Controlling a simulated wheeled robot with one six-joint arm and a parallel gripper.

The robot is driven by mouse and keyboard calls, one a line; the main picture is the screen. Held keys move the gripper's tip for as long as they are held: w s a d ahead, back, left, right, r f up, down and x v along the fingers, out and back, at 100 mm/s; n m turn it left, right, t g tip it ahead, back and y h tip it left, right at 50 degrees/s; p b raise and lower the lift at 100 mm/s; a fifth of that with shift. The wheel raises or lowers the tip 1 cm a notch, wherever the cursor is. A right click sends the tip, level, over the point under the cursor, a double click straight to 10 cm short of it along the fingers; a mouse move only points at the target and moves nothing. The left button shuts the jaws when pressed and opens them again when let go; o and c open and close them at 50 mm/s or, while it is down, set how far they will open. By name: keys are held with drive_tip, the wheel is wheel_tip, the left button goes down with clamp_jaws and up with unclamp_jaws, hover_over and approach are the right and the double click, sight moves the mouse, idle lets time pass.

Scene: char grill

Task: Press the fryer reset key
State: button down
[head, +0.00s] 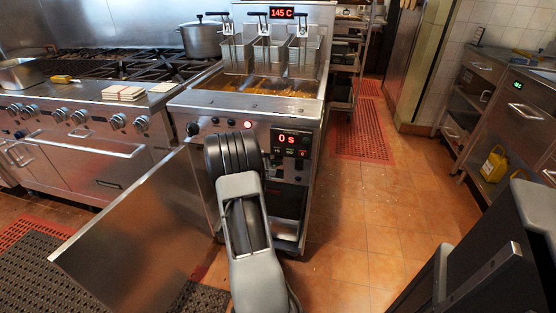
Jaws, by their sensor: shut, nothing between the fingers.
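The fryer (243,107) stands in the middle of the head view, with wire baskets (270,55) hanging over its oil wells. Its upper red display (282,13) reads 145 C. A black control panel (289,165) on its front has a red display (294,139) reading 0 s and small controls below it. A round red light (247,125) glows on the front strip. I cannot tell which control is the reset key; part of the panel's left side is behind my arm. My arm reaches up to the fryer front and hides its own end, so my gripper is not visible.
The fryer's steel door (135,235) hangs open to the left. A range (90,115) with a pot (201,40) stands at left. Black and red mats (45,270) lie on the floor. A steel counter (490,85) lines the right; the tiled floor between is clear.

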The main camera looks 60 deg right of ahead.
drive_tip(key=shift+w+d+r, duration=0.1)
drive_tip(key=shift+d+r, duration=0.35)
drive_tip(key=shift+a, duration=0.1)
idle(0.4)
drive_tip(key=shift+a+r, duration=0.15)
drive_tip(key=shift+a, duration=0.6)
drive_tip(key=shift+s, duration=0.2)
drive_tip(key=shift+s+a+f+b, duration=0.15)
drive_tip(key=shift+s+a, duration=0.15)
drive_tip(key=shift+a, duration=0.55)
drive_tip(key=shift+s+a+b, duration=0.2)
drive_tip(key=shift+s+a, duration=0.05)
drive_tip(key=shift+a, duration=0.55)
drive_tip(key=shift+s+a+f+b, duration=0.15)
drive_tip(key=shift+s+a, duration=0.15)
drive_tip(key=shift+a, duration=0.55)
